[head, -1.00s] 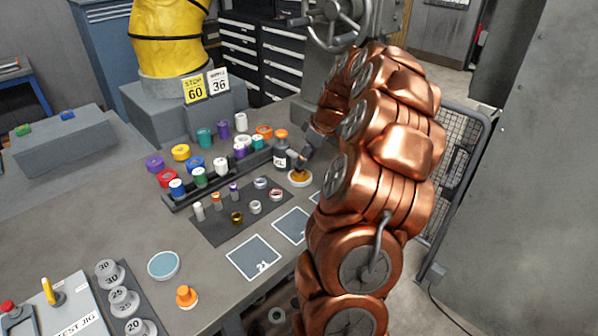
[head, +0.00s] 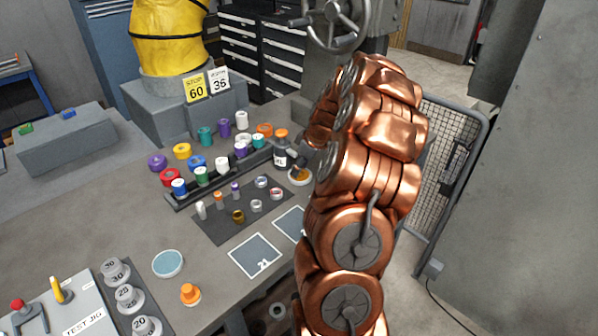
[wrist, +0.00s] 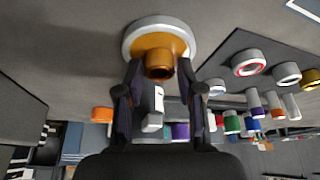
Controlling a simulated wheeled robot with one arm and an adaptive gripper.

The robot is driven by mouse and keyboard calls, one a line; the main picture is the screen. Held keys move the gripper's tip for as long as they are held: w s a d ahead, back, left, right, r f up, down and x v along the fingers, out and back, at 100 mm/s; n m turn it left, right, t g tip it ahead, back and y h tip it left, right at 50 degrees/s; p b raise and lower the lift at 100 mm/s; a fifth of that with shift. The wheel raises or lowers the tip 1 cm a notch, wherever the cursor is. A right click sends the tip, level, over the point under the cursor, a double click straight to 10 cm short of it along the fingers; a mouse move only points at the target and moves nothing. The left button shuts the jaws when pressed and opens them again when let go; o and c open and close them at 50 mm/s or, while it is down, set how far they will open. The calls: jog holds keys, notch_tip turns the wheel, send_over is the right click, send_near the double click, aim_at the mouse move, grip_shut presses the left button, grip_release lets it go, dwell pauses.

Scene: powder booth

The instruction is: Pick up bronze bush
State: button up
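A bronze-brown flanged bush (wrist: 160,62) sits on a round white-rimmed base (wrist: 133,38) in the wrist view. It shows small in the head view (head: 300,174), at the right of the bench beside my arm. My gripper (wrist: 160,75) is open, with its two dark fingers on either side of the bush's narrow end and gaps between. I cannot tell how far its tips are from the bush in depth. In the head view my gripper (head: 299,160) is partly hidden by my arm. Another bronze-coloured ring (head: 238,216) lies on the dark mat.
A dark bottle with an orange cap (head: 280,150) stands close behind my gripper. Several coloured rolls and cylinders crowd the rack (head: 190,196) to the left. The dark mat (head: 222,230) holds several small rings. A numbered square (head: 254,256) lies clear in front.

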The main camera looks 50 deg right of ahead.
grip_shut()
jog(key=shift+r, duration=0.1)
